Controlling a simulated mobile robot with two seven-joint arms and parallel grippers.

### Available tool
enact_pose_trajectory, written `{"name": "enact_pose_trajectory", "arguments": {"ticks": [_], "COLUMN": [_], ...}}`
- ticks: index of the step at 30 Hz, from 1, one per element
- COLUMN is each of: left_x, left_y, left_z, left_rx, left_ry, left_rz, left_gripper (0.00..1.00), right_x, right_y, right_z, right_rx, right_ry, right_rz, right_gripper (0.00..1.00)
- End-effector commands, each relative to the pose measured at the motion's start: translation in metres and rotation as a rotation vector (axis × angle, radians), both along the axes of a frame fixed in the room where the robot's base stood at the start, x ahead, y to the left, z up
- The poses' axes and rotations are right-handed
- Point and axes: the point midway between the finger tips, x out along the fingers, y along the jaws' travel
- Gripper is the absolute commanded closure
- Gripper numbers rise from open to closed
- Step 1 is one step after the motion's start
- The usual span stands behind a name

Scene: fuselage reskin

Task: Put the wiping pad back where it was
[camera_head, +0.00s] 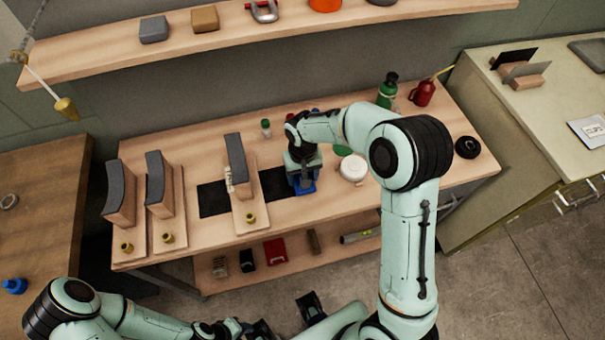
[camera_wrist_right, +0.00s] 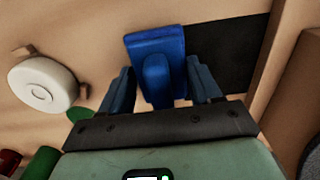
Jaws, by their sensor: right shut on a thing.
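The wiping pad is a blue block with a raised grip; it shows in the right wrist view (camera_wrist_right: 155,44) and just below my right gripper in the head view (camera_head: 307,190). My right gripper (camera_wrist_right: 160,88) is shut on its grip. The pad is at the bench top beside a black patch (camera_head: 274,184); I cannot tell whether it touches the wood. My left gripper (camera_head: 287,319) is open and empty, low in front of the bench. The right arm hides part of the bench behind the pad.
Left of the pad stand several curved grey-topped blocks (camera_head: 237,158) on wooden boards. A white round container (camera_head: 353,168) is close on the right. A black round item (camera_head: 467,147) lies at the right end.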

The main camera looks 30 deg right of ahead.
Motion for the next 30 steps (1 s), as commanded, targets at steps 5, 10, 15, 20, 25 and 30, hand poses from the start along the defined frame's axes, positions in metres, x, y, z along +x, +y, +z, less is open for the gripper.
{"name": "enact_pose_trajectory", "arguments": {"ticks": [5,10,15,20,25,30], "left_x": [0.000,-0.001,-0.001,-0.001,0.001,0.002], "left_y": [0.000,0.000,0.000,0.000,0.000,0.000], "left_z": [0.000,-0.003,-0.002,-0.002,0.002,0.005], "left_rx": [0.000,0.000,0.000,0.000,0.000,0.000], "left_ry": [0.000,0.001,0.001,0.001,-0.001,-0.002], "left_rz": [0.000,0.000,0.000,0.000,0.000,0.000], "left_gripper": [0.57,0.57,0.57,0.57,0.57,0.57], "right_x": [0.000,0.000,0.000,0.000,0.001,0.002], "right_y": [0.000,0.000,0.000,0.000,0.000,0.001], "right_z": [0.000,-0.003,-0.003,-0.002,0.015,0.051], "right_rx": [0.000,0.000,0.000,0.000,0.001,0.001], "right_ry": [-0.001,0.000,0.000,-0.001,-0.005,-0.008], "right_rz": [0.000,0.000,0.000,0.000,0.000,0.000], "right_gripper": [0.66,0.21,0.11,0.11,0.11,0.11]}}
